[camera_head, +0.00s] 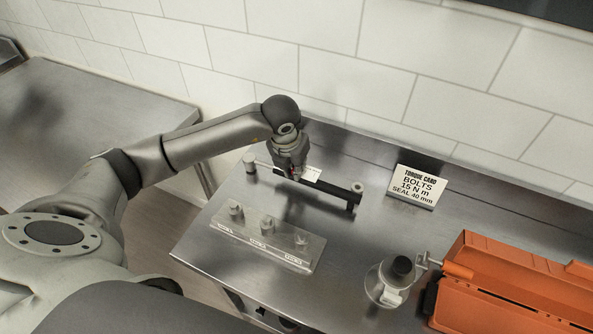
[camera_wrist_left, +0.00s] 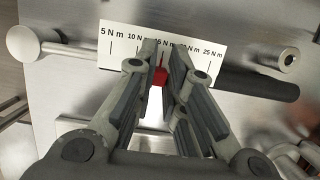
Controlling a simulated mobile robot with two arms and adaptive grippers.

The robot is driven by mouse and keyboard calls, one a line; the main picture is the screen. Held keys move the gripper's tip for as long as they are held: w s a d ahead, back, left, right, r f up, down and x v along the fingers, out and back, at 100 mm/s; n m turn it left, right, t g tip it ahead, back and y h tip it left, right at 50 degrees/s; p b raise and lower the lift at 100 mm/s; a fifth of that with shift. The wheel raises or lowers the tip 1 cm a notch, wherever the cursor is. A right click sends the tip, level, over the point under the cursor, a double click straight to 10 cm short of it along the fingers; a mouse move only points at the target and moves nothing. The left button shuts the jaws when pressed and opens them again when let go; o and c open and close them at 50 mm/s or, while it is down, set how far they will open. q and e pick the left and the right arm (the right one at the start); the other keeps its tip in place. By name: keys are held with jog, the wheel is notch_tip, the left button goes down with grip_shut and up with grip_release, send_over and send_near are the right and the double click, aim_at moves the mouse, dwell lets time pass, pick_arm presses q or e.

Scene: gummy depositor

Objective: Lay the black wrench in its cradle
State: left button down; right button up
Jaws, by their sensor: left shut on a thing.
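The black wrench (camera_head: 325,190) is a long dark bar above the steel bench, slanting down to the right in the head view. My left gripper (camera_head: 292,172) is shut on it near its left part. In the left wrist view the fingers (camera_wrist_left: 160,78) close around a small red part, and the black bar (camera_wrist_left: 262,86) extends right. A white scale plate marked in N m (camera_wrist_left: 115,40) lies beyond the fingers. A short metal post (camera_head: 250,162) and a hollow-topped post (camera_head: 357,188) stand near the bar's ends. I cannot tell whether the bar rests on a cradle. My right gripper is out of view.
A metal block with three pegs (camera_head: 220,228) sits in front of the wrench. A torque card (camera_head: 416,186) stands behind right. A black-topped metal fitting (camera_head: 400,268) and an orange housing (camera_head: 500,285) occupy the right. A tiled wall is behind.

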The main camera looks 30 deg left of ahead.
pick_arm(q)
jog(key=shift+r+b, duration=0.35)
jog(key=shift+r, duration=0.05)
jog(key=s+a+r+b, duration=0.7)
jog(key=a+r, duration=0.4)
jog(key=a, duration=0.1)
jog(key=shift+a+r, duration=0.15)
jog(key=shift+r, duration=0.15)
jog(key=shift+w, duration=0.1)
jog(key=c, duration=2.1)
grip_release()
grip_shut()
